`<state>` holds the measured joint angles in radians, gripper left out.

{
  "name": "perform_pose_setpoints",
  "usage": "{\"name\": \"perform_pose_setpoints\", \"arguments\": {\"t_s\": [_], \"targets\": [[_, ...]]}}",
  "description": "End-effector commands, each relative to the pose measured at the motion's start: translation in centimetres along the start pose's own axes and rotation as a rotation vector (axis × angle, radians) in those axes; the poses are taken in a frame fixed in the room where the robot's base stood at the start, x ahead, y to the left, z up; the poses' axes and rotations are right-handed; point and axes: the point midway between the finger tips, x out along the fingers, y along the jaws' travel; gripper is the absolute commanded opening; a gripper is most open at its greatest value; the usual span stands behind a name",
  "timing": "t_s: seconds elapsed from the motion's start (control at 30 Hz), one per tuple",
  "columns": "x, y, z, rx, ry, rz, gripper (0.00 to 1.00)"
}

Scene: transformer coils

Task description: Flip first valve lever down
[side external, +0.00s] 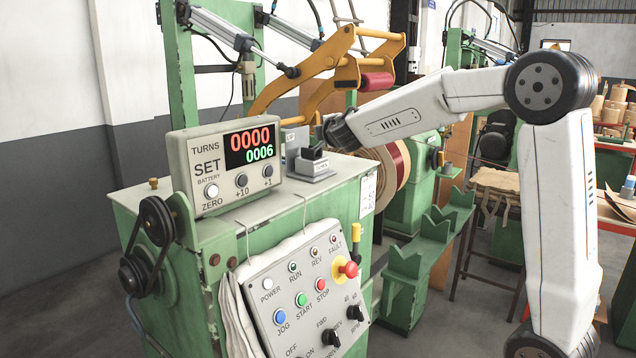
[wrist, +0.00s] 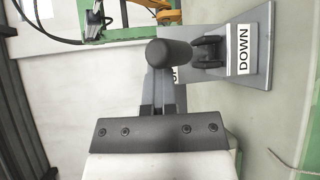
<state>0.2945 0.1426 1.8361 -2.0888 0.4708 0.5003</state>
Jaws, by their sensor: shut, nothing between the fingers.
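The valve lever's black cylindrical handle (wrist: 170,57) shows in the wrist view, leaning from its dark pivot (wrist: 208,48) toward the partly hidden UP label and away from the DOWN label (wrist: 243,50). The pivot sits on a grey plate (wrist: 262,25). In the side view, the small grey lever unit (side external: 312,168) stands on top of the green cabinet. My gripper (side external: 322,132) is shut and empty, just above and beside this unit. In the wrist view my gripper's fingers (wrist: 160,88) reach up to the handle, which hides their tips; I cannot tell whether they touch.
A TURNS counter box (side external: 228,165) stands left of the lever unit on the green cabinet (side external: 345,200). A yellow arm with a red roller (side external: 376,82) hangs above and behind. A control panel (side external: 300,300) with buttons is on the cabinet's front. Open air lies right of the cabinet top.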

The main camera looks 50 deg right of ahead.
Motion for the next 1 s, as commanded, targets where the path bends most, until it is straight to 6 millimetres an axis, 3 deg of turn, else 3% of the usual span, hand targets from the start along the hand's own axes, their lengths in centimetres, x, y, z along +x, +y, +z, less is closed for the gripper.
{"name": "perform_pose_setpoints", "arguments": {"t_s": [0.03, 0.47, 1.0], "targets": [[0.1, -1.1, 0.5, 0.001, -0.014, -0.021, 0.00], [-0.5, -1.7, 0.2, -0.001, -0.014, -0.022, 0.00], [-5.3, -5.3, -1.9, -0.002, -0.001, -0.007, 0.00]]}}
